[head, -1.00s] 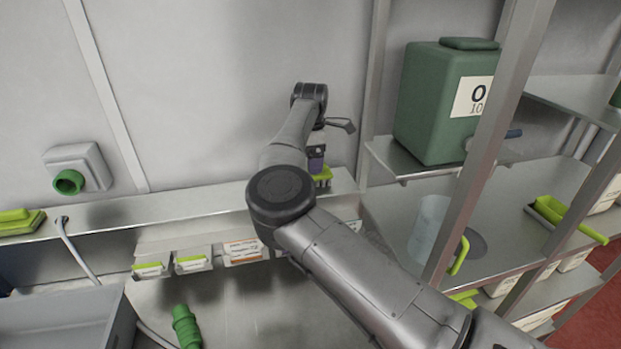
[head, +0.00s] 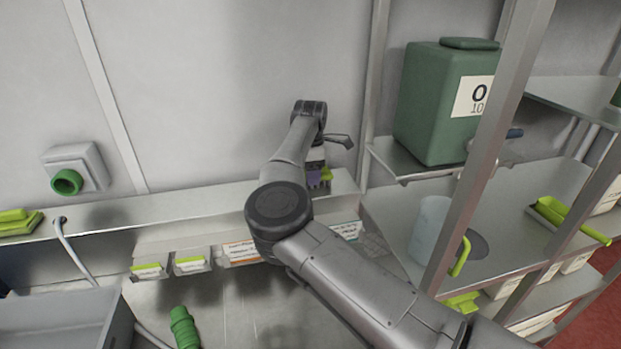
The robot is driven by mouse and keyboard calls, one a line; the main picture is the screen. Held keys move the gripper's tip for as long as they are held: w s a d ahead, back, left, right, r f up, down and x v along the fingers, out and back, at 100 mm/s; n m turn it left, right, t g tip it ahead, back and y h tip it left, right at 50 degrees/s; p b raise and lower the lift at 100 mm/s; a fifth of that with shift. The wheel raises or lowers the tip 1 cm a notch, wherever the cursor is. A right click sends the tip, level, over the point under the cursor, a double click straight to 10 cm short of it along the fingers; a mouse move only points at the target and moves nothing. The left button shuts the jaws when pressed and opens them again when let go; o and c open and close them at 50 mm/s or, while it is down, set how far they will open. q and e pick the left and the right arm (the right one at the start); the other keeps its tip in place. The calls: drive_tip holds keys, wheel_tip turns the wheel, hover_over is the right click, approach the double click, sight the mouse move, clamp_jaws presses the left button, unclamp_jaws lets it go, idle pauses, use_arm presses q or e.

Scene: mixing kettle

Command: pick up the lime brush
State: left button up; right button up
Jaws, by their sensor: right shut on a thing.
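The lime brush (head: 327,174) is at the right end of the wall ledge, and only a small lime part of it shows beside my right gripper. My right gripper (head: 318,183) points down at the ledge, with its purple-grey fingers around the brush, and it is shut on it. The wrist and fingers hide most of the brush, and I cannot tell whether it touches the ledge. My left gripper is not in view.
The ledge (head: 200,205) is bare left of my arm, up to another lime item (head: 18,222). A metal post (head: 480,150), a green container (head: 435,105) and a jug with a lime handle (head: 428,230) stand to the right. A grey basin (head: 60,320) is lower left.

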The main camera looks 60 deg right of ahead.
drive_tip(key=shift+c, duration=1.4)
drive_tip(key=shift+r, duration=0.1)
drive_tip(key=shift+r, duration=0.5)
drive_tip(key=r, duration=0.2)
drive_tip(key=r+p, duration=0.1)
drive_tip(key=shift+s+r, duration=0.25)
drive_tip(key=s+d+r, duration=0.2)
drive_tip(key=s+r, duration=0.4)
drive_tip(key=s, duration=0.5)
drive_tip(key=shift+r+p, duration=0.2)
drive_tip(key=shift+p, duration=0.2)
